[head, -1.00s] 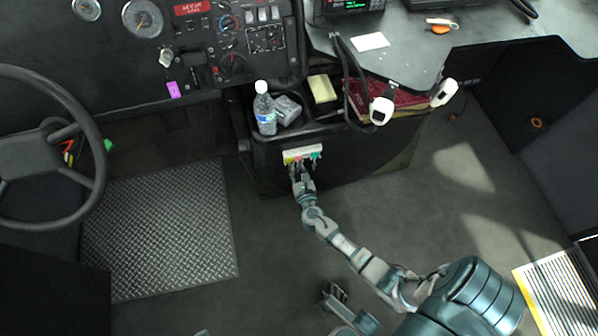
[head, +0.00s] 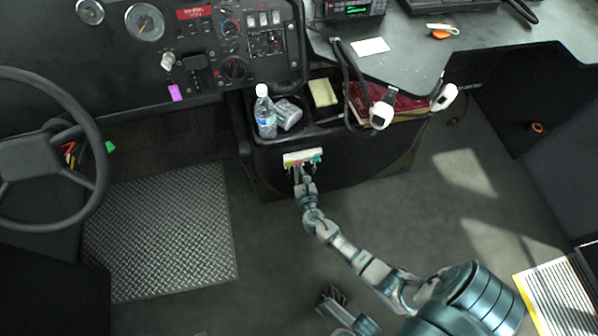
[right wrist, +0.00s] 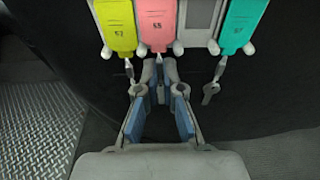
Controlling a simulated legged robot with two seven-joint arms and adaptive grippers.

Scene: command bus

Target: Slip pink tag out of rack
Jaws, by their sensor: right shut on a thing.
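The key rack (head: 303,153) is a pale strip on the dark front of the console. In the right wrist view the pink tag (right wrist: 156,24) hangs between the yellow tag (right wrist: 116,25) and a bare pale slot (right wrist: 199,18), with the teal tag (right wrist: 243,22) at the right. The pink tag is level with its neighbours, its top cut off by the frame.
A water bottle (head: 265,112), a grey object (head: 288,114) and a yellow block (head: 322,93) stand on the console above the rack. A key (right wrist: 211,91) hangs under the teal tag. The steering wheel (head: 45,150) is at left. The floor before the console is clear.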

